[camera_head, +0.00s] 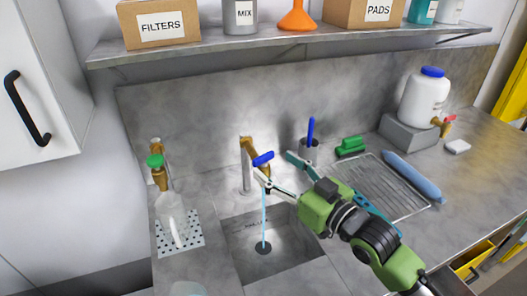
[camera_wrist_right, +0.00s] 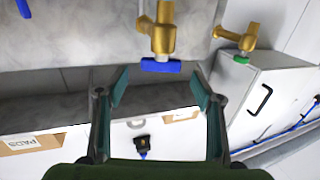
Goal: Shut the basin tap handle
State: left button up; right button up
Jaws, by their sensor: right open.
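The basin tap (camera_head: 247,148) is brass and has a blue handle (camera_head: 263,158). A thin blue stream of water (camera_head: 264,212) falls from it into the sunken basin (camera_head: 300,262). My right gripper (camera_head: 274,167) is open at the tap, with its two fingers spread near the handle. In the right wrist view the blue handle (camera_wrist_right: 160,66) lies just beyond the open fingertips (camera_wrist_right: 160,90), about centred between them, with the brass tap body (camera_wrist_right: 162,38) above it. I see no contact with the handle. My left gripper is not in view.
A second brass tap with a green handle (camera_head: 155,160) stands at the left above a clear bottle (camera_head: 172,215). A shelf (camera_head: 230,42) runs above.

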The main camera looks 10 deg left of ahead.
aim_at(265, 158)
jog(key=p+x, duration=0.1)
jog(key=x, duration=0.3)
jog(key=shift+s+r, duration=0.1)
jog(key=shift+r, duration=0.1)
jog(key=shift+w+a, duration=0.25)
jog(key=shift+a, duration=0.05)
jog(key=shift+w+a+f, duration=0.15)
jog(key=shift+w+a, duration=0.15)
jog(key=shift+s, duration=0.1)
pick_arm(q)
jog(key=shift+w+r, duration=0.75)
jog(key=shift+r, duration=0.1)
pick_arm(e)
jog(key=c, duration=1.1)
